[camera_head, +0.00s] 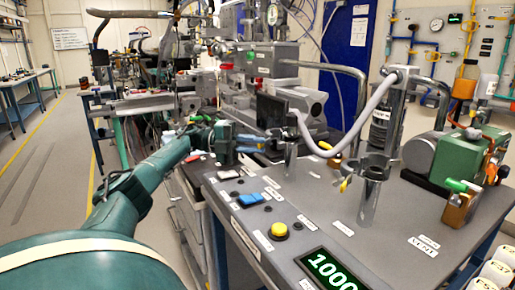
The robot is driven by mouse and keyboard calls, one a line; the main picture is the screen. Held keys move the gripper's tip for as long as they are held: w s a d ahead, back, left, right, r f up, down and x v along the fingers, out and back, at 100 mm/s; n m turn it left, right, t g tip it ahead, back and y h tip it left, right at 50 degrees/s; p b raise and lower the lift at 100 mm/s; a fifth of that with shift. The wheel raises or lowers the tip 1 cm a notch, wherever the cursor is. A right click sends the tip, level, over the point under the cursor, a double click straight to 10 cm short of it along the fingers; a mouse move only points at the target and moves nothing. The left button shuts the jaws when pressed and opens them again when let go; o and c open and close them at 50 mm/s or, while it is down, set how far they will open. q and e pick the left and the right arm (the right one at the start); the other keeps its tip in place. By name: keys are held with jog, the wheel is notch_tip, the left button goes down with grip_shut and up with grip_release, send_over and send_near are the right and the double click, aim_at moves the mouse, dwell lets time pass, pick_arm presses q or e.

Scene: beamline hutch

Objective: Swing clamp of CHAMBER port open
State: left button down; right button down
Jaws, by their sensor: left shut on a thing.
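My left gripper (238,142) reaches over the left part of the grey console from the left. It is shut on the clamp of the left port, a short metal post (291,152); the grip is small and partly hidden by the fingers, and I cannot tell how far the clamp is swung. A second metal port (370,200) stands to the right with an open-looking ring clamp and a yellow-tipped lever (343,185). The port labels are too small to read. My right gripper is out of view.
The console (330,205) carries blue and yellow buttons and a green display (328,270) reading 1000. A green pump (455,155) stands at right. A dark screen (272,110) is behind the left port.

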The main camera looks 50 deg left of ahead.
pick_arm(q)
jog(key=shift+r, duration=0.1)
jog(key=c, duration=1.4)
grip_release()
jog(key=shift+w, duration=0.1)
